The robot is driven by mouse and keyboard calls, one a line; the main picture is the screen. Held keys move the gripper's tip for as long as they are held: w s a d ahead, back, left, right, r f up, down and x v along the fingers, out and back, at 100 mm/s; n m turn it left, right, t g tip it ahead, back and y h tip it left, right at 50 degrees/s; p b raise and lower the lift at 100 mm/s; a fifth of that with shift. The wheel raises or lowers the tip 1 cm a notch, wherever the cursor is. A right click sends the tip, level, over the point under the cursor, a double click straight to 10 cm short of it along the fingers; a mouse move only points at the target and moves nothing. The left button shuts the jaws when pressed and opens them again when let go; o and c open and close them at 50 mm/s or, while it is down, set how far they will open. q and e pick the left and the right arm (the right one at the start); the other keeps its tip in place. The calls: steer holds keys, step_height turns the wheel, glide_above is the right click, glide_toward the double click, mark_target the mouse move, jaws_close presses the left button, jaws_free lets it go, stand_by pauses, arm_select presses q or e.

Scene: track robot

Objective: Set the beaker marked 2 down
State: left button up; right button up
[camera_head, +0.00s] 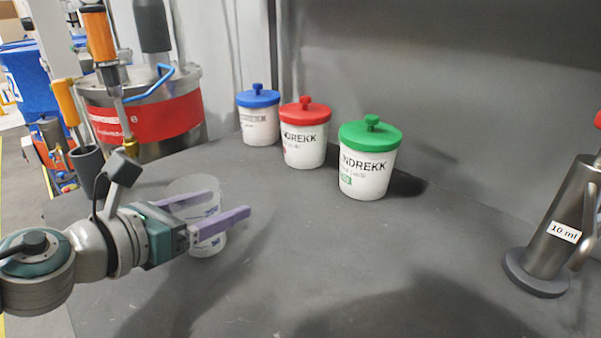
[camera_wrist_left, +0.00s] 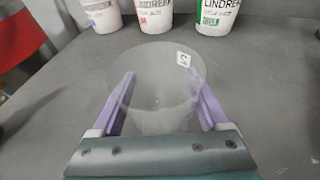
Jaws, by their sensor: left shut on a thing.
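A clear beaker (camera_head: 209,242) is between the purple fingers of my left gripper (camera_head: 222,212), at the left of the dark grey table in the head view. The left gripper (camera_wrist_left: 165,100) is shut on it, with one finger on each side. In the left wrist view the beaker (camera_wrist_left: 155,75) shows its round rim and a small white label with a mark, seen at an angle, that looks like a 2. The beaker looks upright. Its base is low over the table, but I cannot tell whether it touches. My right gripper is not in view.
Three white jars with blue (camera_head: 258,97), red (camera_head: 305,105) and green (camera_head: 370,134) lids stand behind the beaker. A metal vessel labelled "10 ml" (camera_head: 562,225) stands at the far right. A red-banded drum (camera_head: 160,120) is at the back left. The middle of the table (camera_head: 400,260) is clear.

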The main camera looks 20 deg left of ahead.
arm_select(q)
steer(key=shift+f+b, duration=0.3)
steer(key=o, duration=1.3)
steer(key=shift+r, duration=0.15)
steer(key=shift+c, duration=0.2)
steer(key=shift+r+p, duration=0.2)
steer(key=shift+p, duration=0.15)
steer(key=v, duration=1)
steer(key=shift+s+f+b, duration=0.15)
steer(key=shift+f+b, duration=0.05)
steer(key=shift+b, duration=0.1)
steer(key=shift+v, duration=0.9)
steer(key=shift+r, duration=0.15)
